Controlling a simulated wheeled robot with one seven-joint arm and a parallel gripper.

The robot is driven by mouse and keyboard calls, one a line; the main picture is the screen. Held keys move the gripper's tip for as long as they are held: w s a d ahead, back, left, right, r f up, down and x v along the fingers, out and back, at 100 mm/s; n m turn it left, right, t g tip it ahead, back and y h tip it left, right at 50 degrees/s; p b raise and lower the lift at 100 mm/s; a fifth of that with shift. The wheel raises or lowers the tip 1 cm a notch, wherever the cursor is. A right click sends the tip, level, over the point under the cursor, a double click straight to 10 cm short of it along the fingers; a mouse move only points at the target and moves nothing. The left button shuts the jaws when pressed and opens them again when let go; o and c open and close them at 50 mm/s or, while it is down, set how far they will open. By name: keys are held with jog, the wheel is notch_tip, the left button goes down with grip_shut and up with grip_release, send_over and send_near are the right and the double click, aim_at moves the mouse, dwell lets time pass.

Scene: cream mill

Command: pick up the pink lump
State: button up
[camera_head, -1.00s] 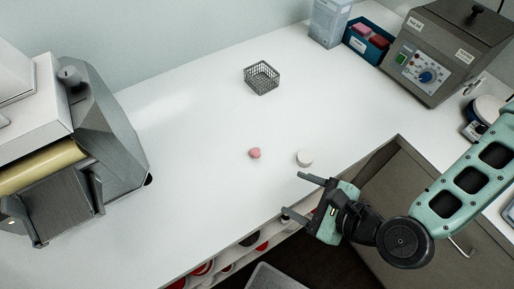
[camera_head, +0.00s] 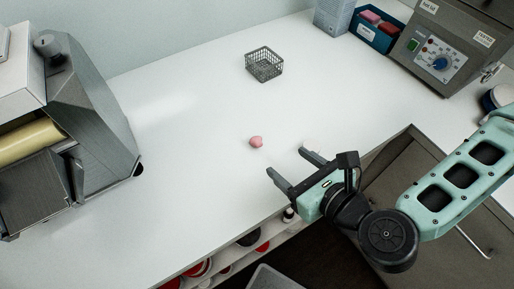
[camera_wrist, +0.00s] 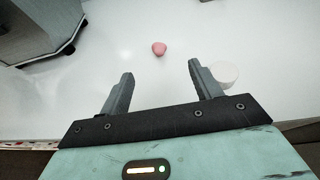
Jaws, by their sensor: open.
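The pink lump (camera_head: 256,142) lies on the white counter (camera_head: 190,150), small and rounded. In the wrist view the pink lump (camera_wrist: 159,48) is ahead of the fingertips, roughly between their lines. My gripper (camera_head: 288,163) is open and empty, over the front part of the counter. Its two fingers point toward the lump's side and stand apart from it. In the wrist view my gripper (camera_wrist: 160,70) shows both fingers spread wide with nothing between them.
A white round piece (camera_wrist: 224,73) is beside the right finger in the wrist view, partly hidden in the head view. A grey wire basket (camera_head: 264,66) stands behind the lump. A grey machine (camera_head: 85,120) is at left, a control box (camera_head: 445,45) at right.

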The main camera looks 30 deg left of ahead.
aim_at(261, 143)
jog(key=p+x, duration=0.2)
jog(key=x, duration=0.5)
jog(key=shift+s, duration=0.1)
jog(key=shift+f+p+x, duration=0.2)
jog(key=shift+p+x, duration=0.45)
jog(key=shift+x, duration=0.85)
jog(key=shift+f+p+x, duration=0.2)
jog(key=shift+p+x, duration=0.4)
jog(key=shift+x, duration=0.85)
jog(key=shift+s+d, duration=0.1)
jog(key=shift+s, duration=0.05)
jog(key=c, duration=1)
jog(key=shift+c, duration=0.2)
jog(key=shift+r, duration=0.15)
